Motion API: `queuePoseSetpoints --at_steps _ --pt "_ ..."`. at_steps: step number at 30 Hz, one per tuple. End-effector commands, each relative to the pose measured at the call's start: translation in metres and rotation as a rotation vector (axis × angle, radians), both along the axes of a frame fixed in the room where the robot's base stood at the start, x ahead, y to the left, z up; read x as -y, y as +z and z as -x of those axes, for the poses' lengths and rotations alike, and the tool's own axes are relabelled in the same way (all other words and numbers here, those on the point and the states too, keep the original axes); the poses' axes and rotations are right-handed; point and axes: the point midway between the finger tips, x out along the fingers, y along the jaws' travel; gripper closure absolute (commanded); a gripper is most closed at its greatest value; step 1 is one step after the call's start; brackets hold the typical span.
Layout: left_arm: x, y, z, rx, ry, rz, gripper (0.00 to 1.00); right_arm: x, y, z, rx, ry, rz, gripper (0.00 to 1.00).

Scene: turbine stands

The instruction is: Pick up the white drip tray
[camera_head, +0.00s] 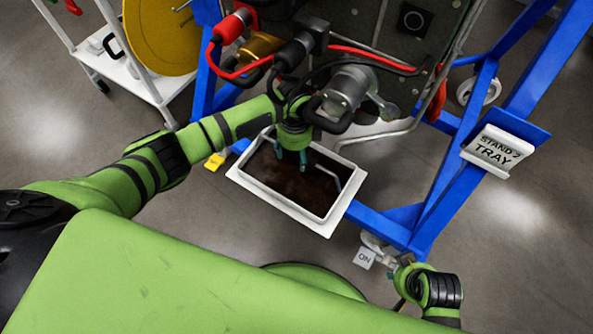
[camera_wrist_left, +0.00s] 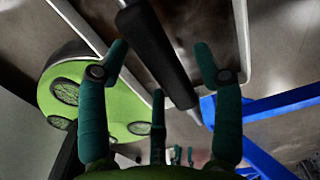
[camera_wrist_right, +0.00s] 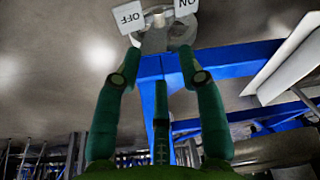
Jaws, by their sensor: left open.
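The white drip tray (camera_head: 272,203) lies under the turbine stand, with a dark brown inside. My left gripper (camera_head: 292,165) points down over the tray from the back, its fingers open. In the left wrist view a black grip on a metal bar (camera_wrist_left: 157,50) runs between and beyond the open left fingertips (camera_wrist_left: 160,60), apparently a tray handle. The fingers are not closed on it, and I cannot tell whether they touch it. In the head view part of the bar shows at the tray's right side. My right gripper (camera_wrist_right: 160,80) is open and empty, facing the stand's caster.
The blue stand frame (camera_head: 450,180) rises right of the tray, with a "STAND 2 TRAY" sign (camera_head: 493,152). Turbine fittings and red hoses (camera_head: 370,60) hang above the left wrist. A white cart (camera_head: 120,75) is at upper left. ON/OFF caster tabs (camera_head: 364,258) sit low.

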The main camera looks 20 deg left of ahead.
Motion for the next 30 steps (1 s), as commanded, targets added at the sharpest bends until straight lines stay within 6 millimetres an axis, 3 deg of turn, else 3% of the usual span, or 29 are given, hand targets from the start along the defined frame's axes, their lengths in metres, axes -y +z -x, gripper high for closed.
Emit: queuePoseSetpoints --at_steps 7,16,21,30 --pt "0.0 -0.01 0.0 0.001 0.001 0.0 0.34 0.001 0.026 -0.001 0.018 -0.002 -0.001 0.6" --pt "-0.001 -0.009 0.0 0.0 0.001 -0.001 0.34 0.001 0.029 0.0 0.017 -0.003 0.0 0.6" --pt "-0.001 -0.009 0.0 0.0 0.001 -0.001 1.0 0.001 0.029 0.0 0.017 -0.003 0.0 0.6" --pt "0.0 -0.009 0.0 0.001 0.001 -0.001 1.0 0.001 0.029 0.0 0.017 -0.003 0.0 0.6"
